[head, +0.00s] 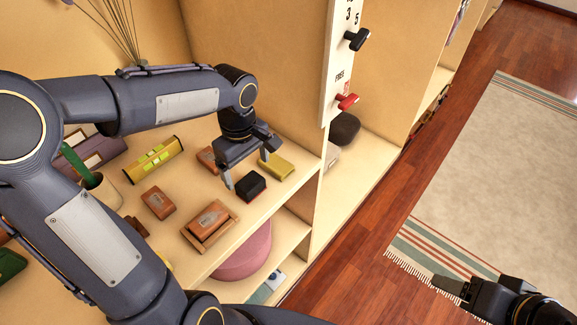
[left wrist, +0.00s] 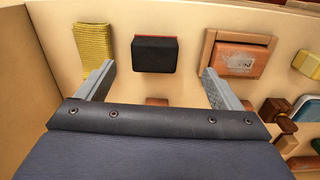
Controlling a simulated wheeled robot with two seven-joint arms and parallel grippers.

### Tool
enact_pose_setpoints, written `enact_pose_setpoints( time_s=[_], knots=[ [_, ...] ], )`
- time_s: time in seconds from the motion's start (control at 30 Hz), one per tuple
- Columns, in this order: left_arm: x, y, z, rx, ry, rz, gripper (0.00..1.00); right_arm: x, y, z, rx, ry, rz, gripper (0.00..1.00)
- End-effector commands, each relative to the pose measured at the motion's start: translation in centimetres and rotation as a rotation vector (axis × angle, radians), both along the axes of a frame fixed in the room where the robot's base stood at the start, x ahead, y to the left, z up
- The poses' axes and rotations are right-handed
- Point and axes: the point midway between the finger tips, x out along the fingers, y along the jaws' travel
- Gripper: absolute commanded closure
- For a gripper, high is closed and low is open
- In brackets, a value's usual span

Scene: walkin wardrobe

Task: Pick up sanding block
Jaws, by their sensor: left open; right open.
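A small black block with a red lower edge (head: 252,187), which looks like the sanding block, lies on the wooden shelf. In the left wrist view the black block (left wrist: 155,54) appears between my finger lines, just past the fingertips and not gripped. My left gripper (head: 247,170) is open and empty above and beside it. Its fingers also show in the left wrist view (left wrist: 160,72). My right gripper (head: 452,290) is open and empty at the lower right, over the floor and rug, far from the shelf.
A wooden tray holding a block (head: 210,226) and a brown block (head: 158,203) lie nearby. A yellow-green level (head: 153,160) lies farther left. A white upright panel (head: 337,60) with knobs stands right.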

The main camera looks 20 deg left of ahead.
Motion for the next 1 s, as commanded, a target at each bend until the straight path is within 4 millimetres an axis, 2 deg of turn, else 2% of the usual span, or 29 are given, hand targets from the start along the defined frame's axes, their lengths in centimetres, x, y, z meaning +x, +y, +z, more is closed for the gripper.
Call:
enact_pose_setpoints(
  time_s=[0.13, 0.43, 0.57, 0.7, 1.0],
  knots=[
    [0.8, 0.0, -1.1, 0.009, 0.018, 0.051, 0.13, 0.0, 0.0, 0.0, 0.000, 0.000, 0.000, 0.35],
    [0.7, 0.5, -4.3, 0.007, 0.020, 0.054, 0.13, 0.0, 0.0, 0.6, 0.000, 0.000, 0.000, 0.35],
    [0.6, 1.3, -6.2, 0.006, 0.021, 0.053, 0.13, 0.0, 0.0, 1.2, 0.000, 0.000, 0.000, 0.35],
    [0.6, 1.2, -8.0, 0.006, 0.019, 0.051, 0.13, 0.0, 0.0, 1.2, 0.000, 0.000, 0.000, 0.35],
    [0.7, 1.2, -8.4, 0.008, 0.015, 0.050, 0.14, 0.0, 0.0, 1.2, 0.000, 0.000, 0.000, 0.35]
  ],
)
